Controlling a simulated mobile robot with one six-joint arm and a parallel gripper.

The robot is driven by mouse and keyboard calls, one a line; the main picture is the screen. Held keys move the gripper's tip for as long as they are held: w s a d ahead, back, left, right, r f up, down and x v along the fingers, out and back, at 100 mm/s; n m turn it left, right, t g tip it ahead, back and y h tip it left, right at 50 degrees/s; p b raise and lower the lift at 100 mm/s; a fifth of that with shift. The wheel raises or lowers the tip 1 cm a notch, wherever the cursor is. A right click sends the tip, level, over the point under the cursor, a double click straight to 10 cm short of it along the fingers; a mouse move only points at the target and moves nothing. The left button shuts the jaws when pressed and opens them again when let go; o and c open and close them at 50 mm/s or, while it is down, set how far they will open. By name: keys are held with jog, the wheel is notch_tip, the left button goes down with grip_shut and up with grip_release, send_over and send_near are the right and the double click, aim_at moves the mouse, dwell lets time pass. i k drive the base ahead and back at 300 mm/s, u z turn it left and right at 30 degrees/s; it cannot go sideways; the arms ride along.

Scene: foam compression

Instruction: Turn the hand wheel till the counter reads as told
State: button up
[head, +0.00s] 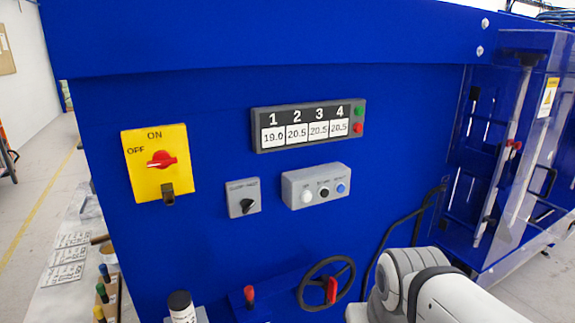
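The black hand wheel (326,284) with a red handle (332,290) sits low on the blue machine front. The grey counter panel (306,125) above it shows columns 1 to 4. They read 19.0, 20.5, 20.5 and 20.5. A green and a red button are at the panel's right end. My white arm rises at the lower right, just right of the wheel. My gripper is outside the picture, so its state and any contact with the wheel cannot be seen.
A yellow ON/OFF switch (157,162), a small selector box (243,198) and a grey button box (316,186) are on the machine. A red-knobbed lever (249,297) stands left of the wheel. A black-capped container (182,306) is at the bottom. Labelled sheets (68,255) lie at left.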

aim_at(329, 285)
jog(key=u, duration=0.2)
jog(key=k, duration=1.05)
jog(key=u, duration=0.7)
jog(key=i, duration=1.25)
jog(key=z, duration=0.75)
